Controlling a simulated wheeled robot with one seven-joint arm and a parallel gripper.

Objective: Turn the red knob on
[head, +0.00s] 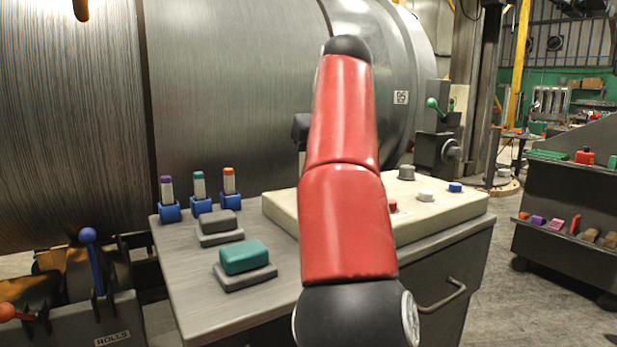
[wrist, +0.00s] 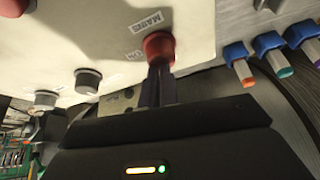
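The red knob (wrist: 158,46) stands on the cream control panel (wrist: 110,45) in the wrist view, beside a "MAINS" label (wrist: 146,21) and a smaller label (wrist: 132,55) that seems to read "ON". My gripper (wrist: 158,66) has its two dark fingers close together, pointing at the knob. The fingertips overlap the knob's near edge. I cannot tell whether they pinch its ridge or only sit in front of it. In the head view my red arm hides the gripper and this knob; the panel (head: 440,208) shows to its right.
A grey knob (wrist: 88,80) and a pale knob (wrist: 45,98) sit left of the red knob. In the head view, a small red control (head: 392,205) and a blue one (head: 455,187) are on the panel. Blue-based holders (head: 200,206) and a teal block (head: 245,257) stand on the left.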

